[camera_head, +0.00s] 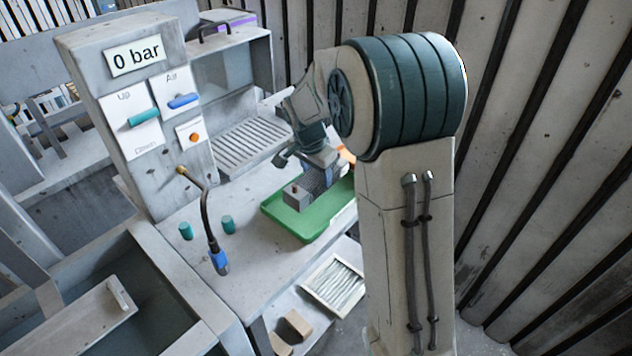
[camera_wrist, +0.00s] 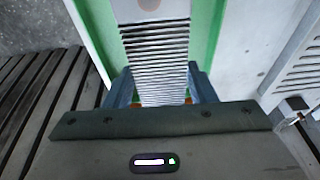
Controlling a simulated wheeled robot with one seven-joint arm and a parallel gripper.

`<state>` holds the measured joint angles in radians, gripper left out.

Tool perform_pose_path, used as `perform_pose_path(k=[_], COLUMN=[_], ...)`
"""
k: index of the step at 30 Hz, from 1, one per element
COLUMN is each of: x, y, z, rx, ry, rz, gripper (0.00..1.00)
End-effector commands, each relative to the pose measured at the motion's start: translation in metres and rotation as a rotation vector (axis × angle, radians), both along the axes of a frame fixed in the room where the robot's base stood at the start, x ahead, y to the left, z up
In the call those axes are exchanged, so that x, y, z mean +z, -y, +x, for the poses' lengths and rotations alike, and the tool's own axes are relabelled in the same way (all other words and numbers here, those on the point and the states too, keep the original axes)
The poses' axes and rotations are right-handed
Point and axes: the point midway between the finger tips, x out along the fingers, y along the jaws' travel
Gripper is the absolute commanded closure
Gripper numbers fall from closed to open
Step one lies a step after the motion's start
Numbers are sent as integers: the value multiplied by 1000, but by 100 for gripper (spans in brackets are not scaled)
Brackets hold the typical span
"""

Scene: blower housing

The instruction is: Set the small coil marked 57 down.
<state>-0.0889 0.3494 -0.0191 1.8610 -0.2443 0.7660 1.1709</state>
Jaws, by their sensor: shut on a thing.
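The small coil (camera_head: 297,194) is a grey finned block with a reddish spot on its end; no 57 can be read on it. My gripper (camera_head: 322,172) is shut on it, over the green tray (camera_head: 314,232). In the wrist view, the coil (camera_wrist: 155,42) runs between the two blue-grey fingers of my gripper (camera_wrist: 161,88), with green tray surface (camera_wrist: 205,30) on both sides. I cannot tell whether the coil's underside touches the tray. My arm hides the tray's right part in the head view.
A panel reading "0 bar" (camera_head: 136,55) stands left, with a teal lever (camera_head: 143,119) and a blue lever (camera_head: 184,101). A bent hose with a blue tip (camera_head: 220,262) and two teal cylinders (camera_head: 227,224) are left of the tray. A slatted rack (camera_head: 258,143) lies behind. A small orange thing (camera_head: 347,155) shows beside my arm.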

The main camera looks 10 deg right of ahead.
Motion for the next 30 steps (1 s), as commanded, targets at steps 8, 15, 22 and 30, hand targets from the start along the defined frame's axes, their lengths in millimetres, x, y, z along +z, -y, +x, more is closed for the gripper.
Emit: perform_pose_path(k=[8,15,22,30], x=[-34,-39,-41,-41], y=[-1,-1,-1,-1], z=[0,1,0,0], rx=[2,1,1,1], ry=[-2,2,0,0], rz=[-1,0,0,0], gripper=[100,100,30,27])
